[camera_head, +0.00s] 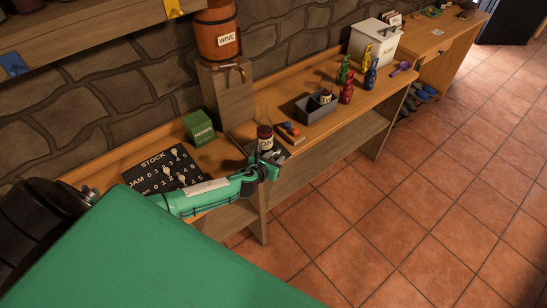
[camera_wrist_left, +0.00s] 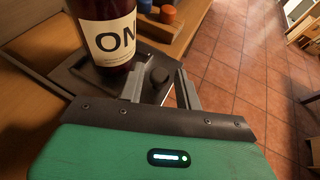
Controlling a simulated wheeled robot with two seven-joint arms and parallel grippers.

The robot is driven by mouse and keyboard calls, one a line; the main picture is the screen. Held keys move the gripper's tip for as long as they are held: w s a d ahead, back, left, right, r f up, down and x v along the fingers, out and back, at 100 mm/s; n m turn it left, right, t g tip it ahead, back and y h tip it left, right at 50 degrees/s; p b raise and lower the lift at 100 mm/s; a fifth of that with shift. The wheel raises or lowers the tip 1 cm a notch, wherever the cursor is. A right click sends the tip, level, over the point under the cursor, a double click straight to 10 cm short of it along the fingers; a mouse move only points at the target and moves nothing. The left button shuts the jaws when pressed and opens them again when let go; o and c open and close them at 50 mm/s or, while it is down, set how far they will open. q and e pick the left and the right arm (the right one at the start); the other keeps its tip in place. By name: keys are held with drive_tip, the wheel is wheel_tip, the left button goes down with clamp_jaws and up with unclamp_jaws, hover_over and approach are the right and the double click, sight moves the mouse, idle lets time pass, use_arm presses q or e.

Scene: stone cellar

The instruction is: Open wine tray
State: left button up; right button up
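The wooden barrel (camera_head: 217,40) labelled WINE stands on a wooden pedestal against the wall, with a tap below it. A flat dark tray (camera_wrist_left: 90,76) lies on the bench in the left wrist view, with a dark jar (camera_wrist_left: 106,30) on it, its label partly cut off. A black knob (camera_wrist_left: 159,76) shows near the tray's right side. My left gripper (camera_wrist_left: 160,88) is open, one finger on each side of the knob in the picture; contact cannot be told. In the head view my left gripper (camera_head: 270,163) is beside the jar (camera_head: 265,138). My right gripper is not in view.
A STOCK board (camera_head: 152,172) and a green box (camera_head: 199,127) are left of the jar. A grey bin (camera_head: 318,110), several coloured bottles (camera_head: 347,88) and a white box (camera_head: 372,43) stand farther right. The tiled floor (camera_head: 430,190) in front is clear.

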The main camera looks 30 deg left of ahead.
use_arm(q)
drive_tip(key=shift+o, duration=0.2)
drive_tip(key=shift+s+r, duration=0.1)
drive_tip(key=shift+s, duration=0.15)
drive_tip(key=b+v, duration=0.2)
drive_tip(key=v, duration=1.1)
drive_tip(key=shift+r, duration=0.15)
